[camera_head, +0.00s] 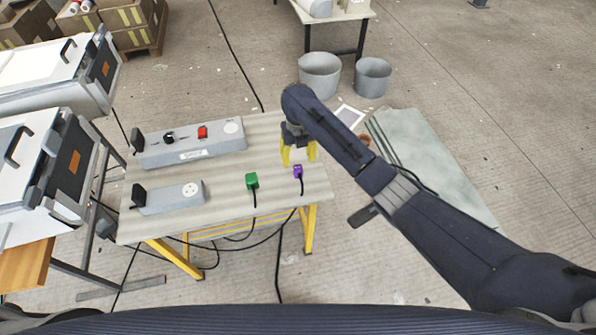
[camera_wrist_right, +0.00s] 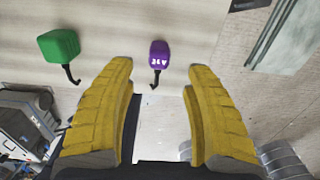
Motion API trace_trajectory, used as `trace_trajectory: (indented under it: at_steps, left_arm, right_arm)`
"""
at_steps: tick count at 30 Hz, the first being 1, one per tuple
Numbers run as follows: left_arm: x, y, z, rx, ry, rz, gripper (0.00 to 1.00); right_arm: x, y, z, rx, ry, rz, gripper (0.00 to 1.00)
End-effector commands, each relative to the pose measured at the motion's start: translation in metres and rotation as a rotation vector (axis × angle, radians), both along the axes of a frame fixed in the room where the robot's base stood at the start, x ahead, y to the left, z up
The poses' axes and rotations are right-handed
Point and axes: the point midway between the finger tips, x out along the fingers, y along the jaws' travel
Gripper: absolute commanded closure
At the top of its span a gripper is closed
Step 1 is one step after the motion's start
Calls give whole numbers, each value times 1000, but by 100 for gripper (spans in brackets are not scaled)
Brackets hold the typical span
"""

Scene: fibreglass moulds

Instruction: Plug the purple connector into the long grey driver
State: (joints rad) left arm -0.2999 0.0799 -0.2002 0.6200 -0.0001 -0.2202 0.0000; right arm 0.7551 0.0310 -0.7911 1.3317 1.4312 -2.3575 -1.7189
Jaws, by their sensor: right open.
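The purple connector (camera_head: 298,171) lies near the right end of the table, its black cable hanging over the front edge. In the right wrist view the purple connector (camera_wrist_right: 159,54) shows ahead of the fingers, between their lines and apart from them. My right gripper (camera_head: 299,155) is open and empty above the table, just behind the connector; its yellow fingers also show in the right wrist view (camera_wrist_right: 160,85). The long grey driver (camera_head: 190,144) lies at the back of the table, with a red switch, a black knob and a round socket at its right end. My left gripper is not in view.
A green connector (camera_head: 252,181) with a cable lies left of the purple one; it also shows in the wrist view (camera_wrist_right: 59,46). A shorter grey driver (camera_head: 168,196) with a round socket lies at the front left. The table (camera_head: 225,178) is bare between them. Grey buckets (camera_head: 320,75) stand behind.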

Motion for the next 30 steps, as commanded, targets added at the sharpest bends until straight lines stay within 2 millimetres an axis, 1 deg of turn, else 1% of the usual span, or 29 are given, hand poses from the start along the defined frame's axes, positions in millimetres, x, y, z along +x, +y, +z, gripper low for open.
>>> trace_trajectory:
  at_steps: [1, 3, 7, 20, 23, 30]
  left_arm:
    - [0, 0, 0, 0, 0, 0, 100]
    - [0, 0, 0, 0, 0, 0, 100]
    - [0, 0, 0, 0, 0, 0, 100]
    - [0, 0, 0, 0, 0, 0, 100]
    - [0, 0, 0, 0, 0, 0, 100]
    - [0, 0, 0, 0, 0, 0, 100]
  right_arm:
    - [-1, 0, -7, 0, 3, -2, 47]
    - [-1, 1, -14, 1, 2, -2, 47]
    - [0, 1, -22, 1, 1, -1, 47]
    - [0, 1, -26, 1, 0, 0, 47]
    - [-1, 1, -33, 0, 2, -1, 47]
    - [-2, 0, -63, 0, 2, -2, 47]
